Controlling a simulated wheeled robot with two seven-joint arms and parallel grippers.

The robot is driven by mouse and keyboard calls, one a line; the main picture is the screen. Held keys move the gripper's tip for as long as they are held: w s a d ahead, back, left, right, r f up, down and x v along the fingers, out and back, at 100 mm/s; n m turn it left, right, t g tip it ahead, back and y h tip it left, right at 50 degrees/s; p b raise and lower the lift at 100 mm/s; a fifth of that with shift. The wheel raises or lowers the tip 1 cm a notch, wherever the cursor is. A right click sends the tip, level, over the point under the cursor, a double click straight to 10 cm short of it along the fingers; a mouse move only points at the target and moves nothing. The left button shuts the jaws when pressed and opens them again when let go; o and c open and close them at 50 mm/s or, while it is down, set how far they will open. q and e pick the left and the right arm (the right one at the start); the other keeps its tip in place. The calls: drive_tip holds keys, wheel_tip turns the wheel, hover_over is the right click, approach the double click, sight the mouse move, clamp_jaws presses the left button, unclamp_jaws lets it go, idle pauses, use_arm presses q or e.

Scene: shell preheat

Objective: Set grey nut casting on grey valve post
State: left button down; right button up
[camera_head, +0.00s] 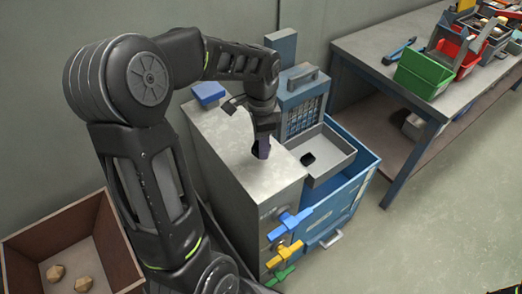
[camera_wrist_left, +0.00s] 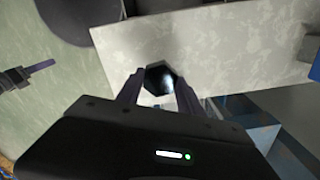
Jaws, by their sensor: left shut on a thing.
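My left gripper (camera_head: 262,150) is over the top of a pale grey cabinet (camera_head: 222,132), its fingers pointing down. In the left wrist view, the fingers of my left gripper (camera_wrist_left: 158,80) are shut on a dark, six-sided nut casting (camera_wrist_left: 157,76). The nut does not show clearly in the head view, and I cannot tell whether it touches anything below. I cannot make out the grey valve post for certain in either view. Blue, yellow and green valve handles (camera_head: 285,250) stick out of the cabinet's front.
A grey tray (camera_head: 338,165) with a dark piece in it adjoins the cabinet, by a blue unit (camera_head: 350,195). A brown box (camera_head: 105,225) with two tan pieces stands bottom left. A workbench (camera_head: 365,45) with coloured bins is at upper right. The floor at right is clear.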

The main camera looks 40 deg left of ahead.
use_arm(q)
drive_tip(key=shift+f, duration=1.9)
drive_tip(key=shift+f, duration=0.2)
drive_tip(key=c, duration=0.8)
unclamp_jaws()
drive_tip(key=shift+o, duration=0.2)
drive_tip(key=shift+r, duration=0.15)
wheel_tip(320, 180, up, 12)
drive_tip(key=shift+r, duration=0.1)
